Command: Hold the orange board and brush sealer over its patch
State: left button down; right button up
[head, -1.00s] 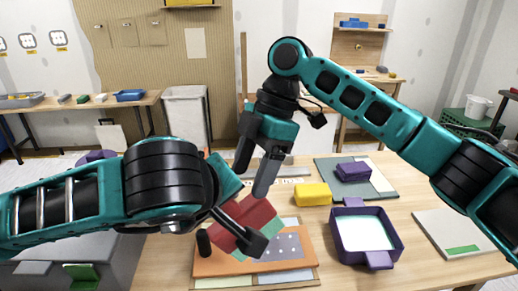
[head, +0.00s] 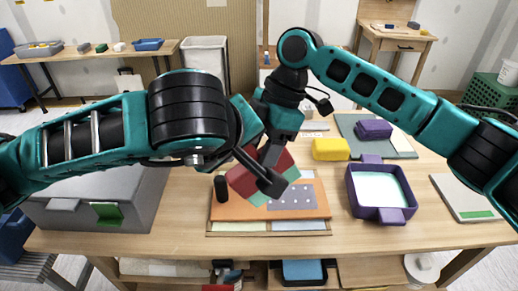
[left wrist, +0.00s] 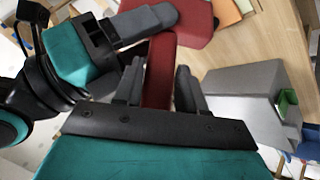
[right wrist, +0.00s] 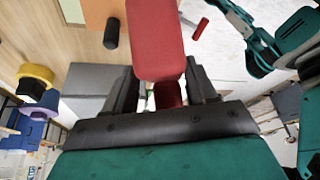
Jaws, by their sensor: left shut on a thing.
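The orange board (head: 245,212) lies on the table with a lilac dotted patch (head: 297,198) on it. A red block-like tool (head: 246,183) is above the board's left part; a green area shows beside it, and I cannot tell whose it is. My left gripper (left wrist: 160,68) is shut on the narrow red part of this tool. My right gripper (right wrist: 161,78) is at the same tool, which fills the space between its fingers; whether it grips is unclear. A black cylinder (head: 221,188) stands at the board's left edge.
A purple tray (head: 354,195) with pale contents stands right of the board. A yellow block (head: 331,149) and a purple block (head: 373,130) are behind it. A grey case (head: 95,200) is at left, and a pale board (head: 458,190) with a green strip at right.

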pick_arm(q)
jog(key=shift+s+d, duration=0.1)
pick_arm(e)
jog(key=shift+w, duration=0.1)
jog(key=c, duration=0.7)
pick_arm(q)
jog(key=c, duration=1.1)
grip_release()
pick_arm(e)
jog(key=shift+c, duration=0.6)
pick_arm(q)
jog(key=o, duration=0.5)
jog(key=shift+o, duration=0.2)
pick_arm(e)
jog(key=shift+a, duration=0.1)
